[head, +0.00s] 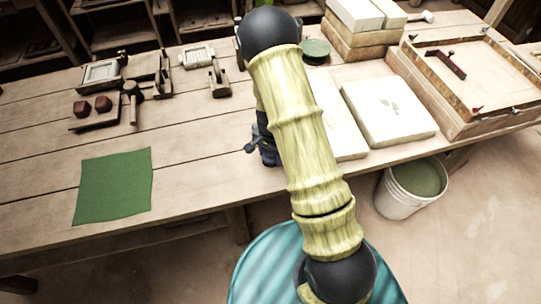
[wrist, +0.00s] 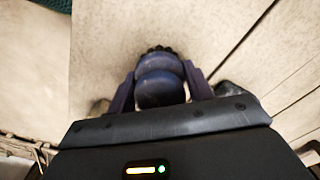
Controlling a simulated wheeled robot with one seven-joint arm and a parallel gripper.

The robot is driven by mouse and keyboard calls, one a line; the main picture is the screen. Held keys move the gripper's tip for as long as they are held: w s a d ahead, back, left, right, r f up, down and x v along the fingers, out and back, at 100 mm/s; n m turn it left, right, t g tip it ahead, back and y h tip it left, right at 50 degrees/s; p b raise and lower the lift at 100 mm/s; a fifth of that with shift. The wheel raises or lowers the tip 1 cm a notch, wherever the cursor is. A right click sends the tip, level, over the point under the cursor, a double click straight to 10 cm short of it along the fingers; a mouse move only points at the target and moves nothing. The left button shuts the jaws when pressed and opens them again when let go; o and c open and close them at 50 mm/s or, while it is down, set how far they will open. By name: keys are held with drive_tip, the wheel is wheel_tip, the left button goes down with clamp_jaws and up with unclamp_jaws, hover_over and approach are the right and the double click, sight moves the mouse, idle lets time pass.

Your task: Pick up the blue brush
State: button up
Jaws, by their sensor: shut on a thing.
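The blue brush (wrist: 160,88) sits between the two fingers of my gripper (wrist: 159,76) in the wrist view. Its rounded blue body faces the camera, and a dark, bristly-looking end shows beyond it. My gripper is shut on it. In the head view my gripper (head: 265,148) is over the middle of the bench, left of the pale slabs, mostly hidden behind my arm. The brush cannot be made out clearly there. Whether it touches the surface below is hard to tell.
A pale slab (head: 388,110) lies right of my arm, beside a wooden tray frame (head: 445,105). A green cloth (head: 113,186) lies at the left front. Small tools and a hammer (head: 132,98) stand behind it. A bucket (head: 400,199) stands on the floor. The bench between cloth and arm is clear.

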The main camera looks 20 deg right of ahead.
drive_tip(key=shift+r, duration=0.15)
wheel_tip(320, 180, up, 10)
drive_tip(key=shift+f, duration=0.1)
idle(0.3)
idle(0.3)
drive_tip(key=shift+o, duration=1.4)
drive_tip(key=shift+c, duration=0.9)
drive_tip(key=shift+f, duration=0.15)
